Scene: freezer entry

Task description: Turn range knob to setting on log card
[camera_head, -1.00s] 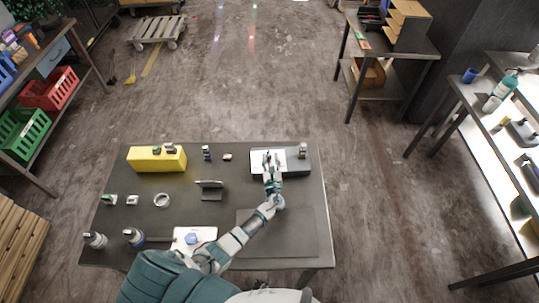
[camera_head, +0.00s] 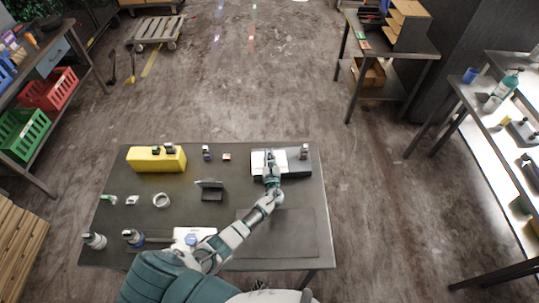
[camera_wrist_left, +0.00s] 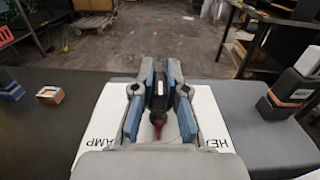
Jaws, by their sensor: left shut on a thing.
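A box-shaped unit with a white panel (camera_head: 257,161) and a dark right part stands at the back right of the dark table. My left gripper (camera_head: 269,158) is over the white panel. In the left wrist view, the left gripper (camera_wrist_left: 160,92) is shut on a dark knob (camera_wrist_left: 158,98) with a light mark and a reddish tip, between its blue pads. Partly covered letters show on the white panel (camera_wrist_left: 92,138), "AMP" at left and "HE" at right. A small card holder (camera_head: 210,190) stands mid-table; its writing cannot be read. The right gripper is not seen.
A yellow case (camera_head: 157,160) with small items on top is at the back left of the table (camera_head: 240,190). Bottles (camera_head: 94,240), a ring (camera_head: 161,200) and small parts lie at left. A dark mat (camera_head: 290,235) at front right is clear.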

